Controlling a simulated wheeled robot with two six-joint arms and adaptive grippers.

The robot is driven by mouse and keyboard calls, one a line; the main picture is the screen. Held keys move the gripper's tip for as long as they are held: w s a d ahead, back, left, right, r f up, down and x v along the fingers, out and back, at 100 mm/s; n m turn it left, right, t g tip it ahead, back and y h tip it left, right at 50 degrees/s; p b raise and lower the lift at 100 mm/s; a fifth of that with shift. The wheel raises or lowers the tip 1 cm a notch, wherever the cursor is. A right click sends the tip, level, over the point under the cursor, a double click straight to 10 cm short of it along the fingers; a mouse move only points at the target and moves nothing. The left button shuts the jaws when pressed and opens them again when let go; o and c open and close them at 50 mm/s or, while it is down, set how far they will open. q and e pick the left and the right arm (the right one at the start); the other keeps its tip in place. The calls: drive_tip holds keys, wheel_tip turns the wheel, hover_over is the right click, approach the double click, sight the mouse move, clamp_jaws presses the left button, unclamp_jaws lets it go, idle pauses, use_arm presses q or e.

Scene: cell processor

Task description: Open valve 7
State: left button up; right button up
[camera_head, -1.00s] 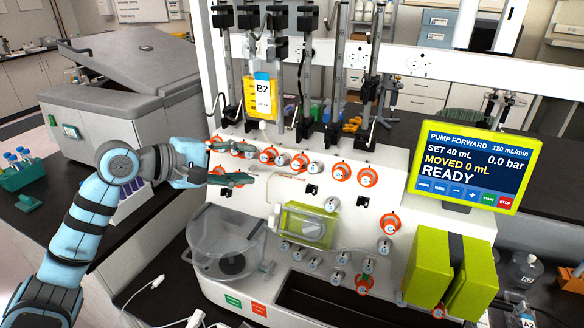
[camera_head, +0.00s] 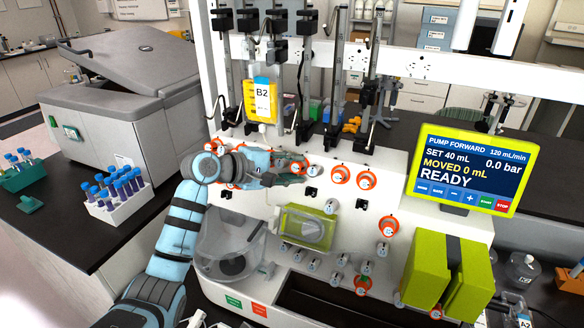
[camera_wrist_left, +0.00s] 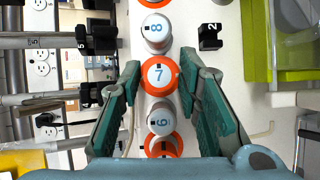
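Valve 7 (camera_wrist_left: 159,76) is a round knob with a blue 7 and an orange ring. In the left wrist view it lies between the spread fingers of my left gripper (camera_wrist_left: 158,90). The gripper is open, with a visible gap to the knob on each side. In the head view my left gripper (camera_head: 296,172) reaches in from the left at the upper valve row and hides part of it. Valve 8 (camera_wrist_left: 155,31) and the valve marked 6 (camera_wrist_left: 162,122) flank valve 7 in the wrist view. My right gripper is not in view.
Other orange-ringed valves (camera_head: 340,175) stand close on the white panel to the right. A yellow bag labelled B2 (camera_head: 262,97) hangs above the row. A clear bowl (camera_head: 226,250) sits below my arm. The screen (camera_head: 470,170) reads READY.

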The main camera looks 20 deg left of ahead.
use_arm(q)
clamp_jaws()
idle(0.9)
drive_tip(key=shift+o, duration=2.2)
unclamp_jaws()
drive_tip(key=v, duration=1.2)
